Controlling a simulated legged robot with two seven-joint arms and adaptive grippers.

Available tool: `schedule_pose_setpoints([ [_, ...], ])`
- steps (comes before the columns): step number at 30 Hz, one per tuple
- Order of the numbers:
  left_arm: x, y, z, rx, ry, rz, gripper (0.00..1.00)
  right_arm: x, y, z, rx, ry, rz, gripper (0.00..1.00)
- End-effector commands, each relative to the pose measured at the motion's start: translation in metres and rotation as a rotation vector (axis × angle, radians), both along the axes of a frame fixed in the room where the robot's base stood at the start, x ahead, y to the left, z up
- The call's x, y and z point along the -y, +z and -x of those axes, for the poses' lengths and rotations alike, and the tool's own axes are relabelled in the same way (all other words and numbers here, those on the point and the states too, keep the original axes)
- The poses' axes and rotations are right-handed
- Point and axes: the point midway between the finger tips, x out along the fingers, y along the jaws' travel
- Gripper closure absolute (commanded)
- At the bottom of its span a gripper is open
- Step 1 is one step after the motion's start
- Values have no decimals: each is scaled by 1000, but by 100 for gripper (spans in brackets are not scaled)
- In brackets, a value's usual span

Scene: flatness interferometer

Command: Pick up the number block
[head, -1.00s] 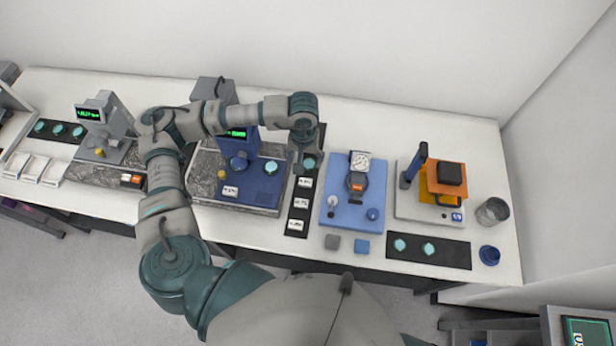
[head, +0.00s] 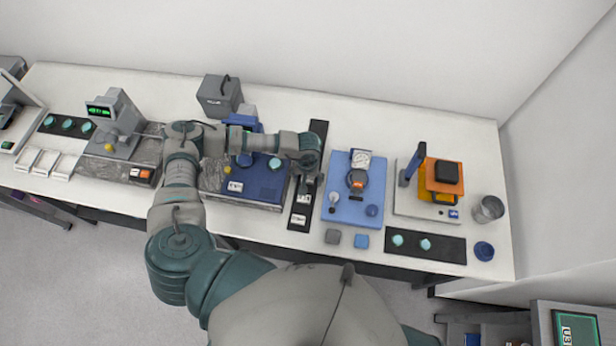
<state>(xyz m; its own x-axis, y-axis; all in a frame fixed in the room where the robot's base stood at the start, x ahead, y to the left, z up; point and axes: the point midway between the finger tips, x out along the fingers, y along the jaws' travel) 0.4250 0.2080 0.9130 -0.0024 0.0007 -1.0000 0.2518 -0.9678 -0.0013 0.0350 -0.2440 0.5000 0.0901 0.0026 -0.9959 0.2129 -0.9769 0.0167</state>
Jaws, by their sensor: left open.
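Small white number blocks with dark digits lie on a black strip (head: 316,135) in the middle of the table. One number block (head: 303,199) is right by my left gripper, and another (head: 298,219) lies nearer the front edge. A further white numbered piece (head: 235,187) sits on the blue plate to the left. My left gripper (head: 306,186) is open and points down over the strip, just behind the nearer-by block. My wrist hides part of the strip, and I cannot tell whether the fingers touch a block. My right gripper is not in view.
A blue base with a dial gauge (head: 359,162) stands close on the right of the strip. The blue plate (head: 263,185) is close on the left. An orange device (head: 441,177) and a metal cup (head: 488,208) stand farther right. The back right of the table is clear.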

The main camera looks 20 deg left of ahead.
Motion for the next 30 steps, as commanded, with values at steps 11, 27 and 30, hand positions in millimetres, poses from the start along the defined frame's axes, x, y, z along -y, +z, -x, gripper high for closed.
schedule_pose_setpoints([
  [11,0,-1,0,1,0,0,65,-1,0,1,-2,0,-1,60],
  [27,1,20,-1,4,-1,3,76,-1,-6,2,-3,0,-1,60],
  [30,0,41,-1,5,0,2,76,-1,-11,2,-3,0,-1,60],
])
